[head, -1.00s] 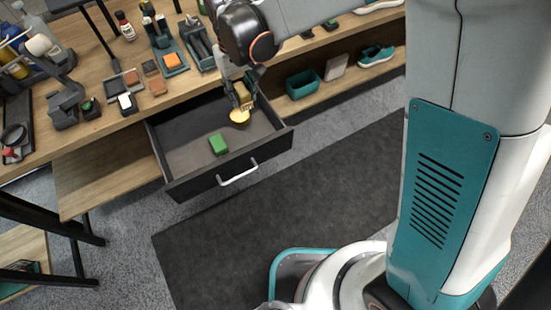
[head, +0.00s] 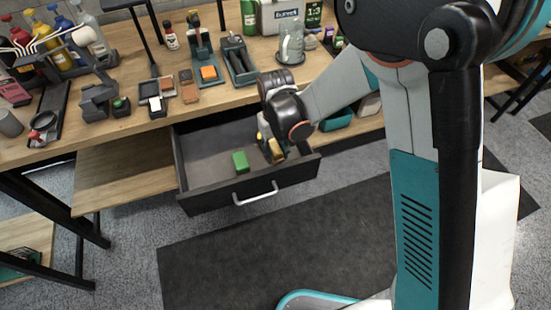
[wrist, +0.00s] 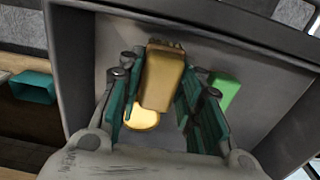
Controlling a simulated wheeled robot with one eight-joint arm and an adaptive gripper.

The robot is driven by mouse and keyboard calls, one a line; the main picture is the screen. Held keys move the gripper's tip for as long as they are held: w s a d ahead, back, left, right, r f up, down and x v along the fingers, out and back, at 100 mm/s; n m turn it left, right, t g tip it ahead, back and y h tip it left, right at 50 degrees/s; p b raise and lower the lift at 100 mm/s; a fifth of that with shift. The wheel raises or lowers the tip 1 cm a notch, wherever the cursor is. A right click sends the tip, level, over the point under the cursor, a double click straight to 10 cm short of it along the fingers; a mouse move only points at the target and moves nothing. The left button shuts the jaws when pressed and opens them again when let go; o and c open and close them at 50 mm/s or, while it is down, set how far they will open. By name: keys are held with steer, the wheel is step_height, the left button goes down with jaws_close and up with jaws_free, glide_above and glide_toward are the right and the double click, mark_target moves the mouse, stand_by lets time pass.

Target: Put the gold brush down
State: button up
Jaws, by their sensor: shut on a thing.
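The gold brush (wrist: 163,80) is held between the teal-padded fingers of my gripper (wrist: 158,100), with its ribbed end at the top of the wrist view. A round yellow piece (wrist: 143,117) shows just below it; I cannot tell whether it is part of the brush. In the head view, my gripper (head: 268,145) reaches down into the open drawer (head: 205,165), at its right side, with gold showing at the fingers. I cannot tell whether the brush touches the drawer floor.
A green block (head: 240,162) lies in the drawer left of my gripper; it also shows in the wrist view (wrist: 226,92). The drawer's left part is clear. The wooden bench top (head: 140,125) above holds several bottles and trays. A teal bin (head: 337,121) stands on the shelf to the right.

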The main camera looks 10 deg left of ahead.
mark_target(275, 158)
steer(key=shift+f+b, duration=0.7)
steer(key=shift+f, duration=1.3)
steer(key=shift+f, duration=0.15)
steer(key=o, duration=0.9)
steer(key=shift+o, duration=0.2)
step_height(275, 158, up, 12)
steer(key=p, duration=0.4)
steer(key=shift+r+p, duration=0.2)
steer(key=shift+p, duration=0.1)
